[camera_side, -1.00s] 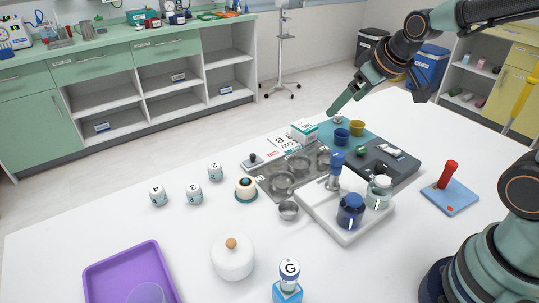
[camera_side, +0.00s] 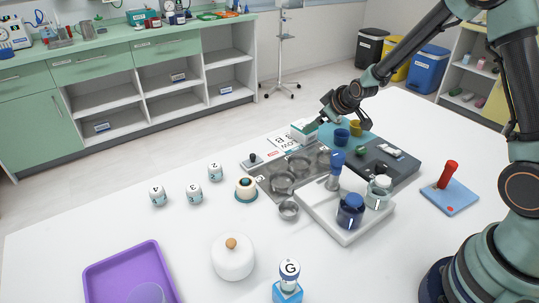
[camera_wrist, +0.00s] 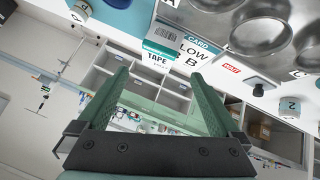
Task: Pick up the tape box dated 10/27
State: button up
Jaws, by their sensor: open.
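The tape box (camera_side: 302,132) is white with a green band and stands at the far edge of the white table, beside a white card. In the wrist view the tape box (camera_wrist: 158,52) shows the word TAPE; I cannot read a date on it. My gripper (camera_side: 320,121) is at the right side of the box in the side view and partly covers it. In the wrist view my gripper (camera_wrist: 159,80) has its two green fingers wide apart, with the box in line with the gap near the fingertips. I cannot tell whether they touch it.
A white card (camera_wrist: 191,47) reading LOW B lies beside the box. Metal bowls (camera_side: 282,182), a blue cup (camera_side: 341,137) and a yellow cup (camera_side: 355,128) stand close by. A white tray (camera_side: 347,238) holds jars.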

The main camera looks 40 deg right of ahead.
jog(key=shift+x, duration=4.5)
jog(key=shift+w+r, duration=0.1)
jog(key=shift+r, duration=0.05)
jog(key=c, duration=1.3)
